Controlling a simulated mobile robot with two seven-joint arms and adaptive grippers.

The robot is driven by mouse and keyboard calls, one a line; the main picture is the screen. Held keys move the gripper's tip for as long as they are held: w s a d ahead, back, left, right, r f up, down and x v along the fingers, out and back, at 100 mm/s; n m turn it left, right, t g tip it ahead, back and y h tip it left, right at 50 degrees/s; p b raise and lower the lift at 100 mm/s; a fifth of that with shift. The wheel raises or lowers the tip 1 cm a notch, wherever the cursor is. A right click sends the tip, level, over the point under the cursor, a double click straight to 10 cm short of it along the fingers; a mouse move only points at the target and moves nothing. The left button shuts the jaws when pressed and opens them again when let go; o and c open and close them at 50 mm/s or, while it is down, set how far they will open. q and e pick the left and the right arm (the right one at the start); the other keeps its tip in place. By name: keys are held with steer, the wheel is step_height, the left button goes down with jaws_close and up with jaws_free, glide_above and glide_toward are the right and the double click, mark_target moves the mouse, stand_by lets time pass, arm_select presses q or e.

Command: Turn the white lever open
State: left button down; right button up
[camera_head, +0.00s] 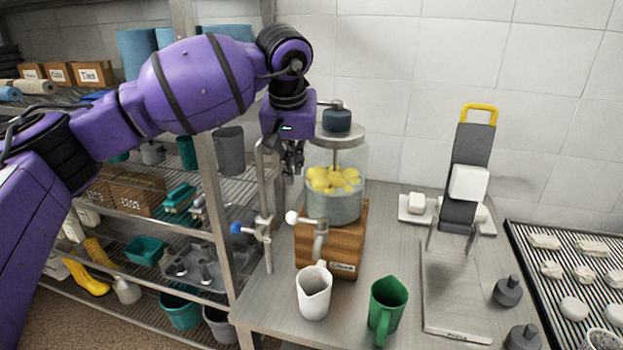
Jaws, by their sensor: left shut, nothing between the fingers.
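The white lever (292,217) is a round white knob on the metal tap (320,240) at the front of a glass drink dispenser (350,190). The dispenser holds liquid with yellow pieces and stands on a wooden block (345,255). My left gripper (292,178) is shut and empty. It points down above the white lever, apart from it, next to the glass. A white pitcher (314,292) stands below the tap. My right gripper is not in view.
A blue-knobbed tap (237,229) on a metal pipe is left of the dispenser. A green pitcher (388,307) stands right of the white one. A slicer-like device (465,180) and grill (560,270) are to the right. Shelving (205,200) stands at left.

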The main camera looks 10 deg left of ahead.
mark_target(305, 220)
arm_select(q)
steer(key=x, duration=0.8)
steer(key=shift+f, duration=0.5)
steer(key=shift+s, duration=0.1)
steer(key=shift+f, duration=0.1)
